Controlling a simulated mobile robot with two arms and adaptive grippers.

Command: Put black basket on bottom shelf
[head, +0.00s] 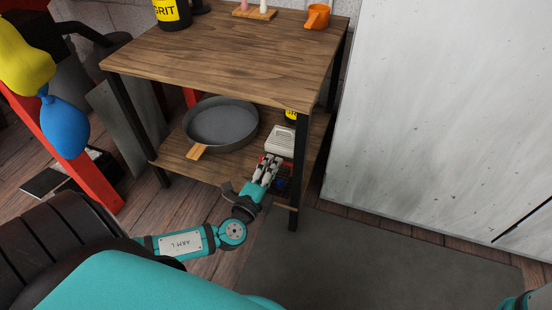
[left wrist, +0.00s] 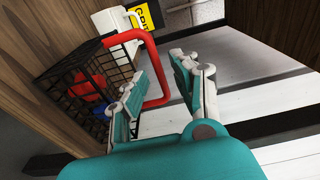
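The black wire basket (left wrist: 72,88) shows in the left wrist view at the left, beside brown wood, with red and blue things inside. A red bar (left wrist: 157,62) like a handle loops out from its side. In the head view the basket (head: 284,180) is mostly hidden behind my gripper, at the right front of the bottom shelf (head: 178,166). My left gripper (head: 267,162) is at the basket; in the wrist view its fingers (left wrist: 158,78) are apart, with the red bar passing behind and between them. I cannot tell whether they touch it. My right gripper is out of view.
A grey pan (head: 222,124) with a wooden handle fills the shelf's left part. A white object (head: 280,141) and a yellow-labelled container (head: 291,115) stand behind the basket. The table top (head: 225,55) overhangs the shelf; a black leg (head: 299,175) stands right of my gripper.

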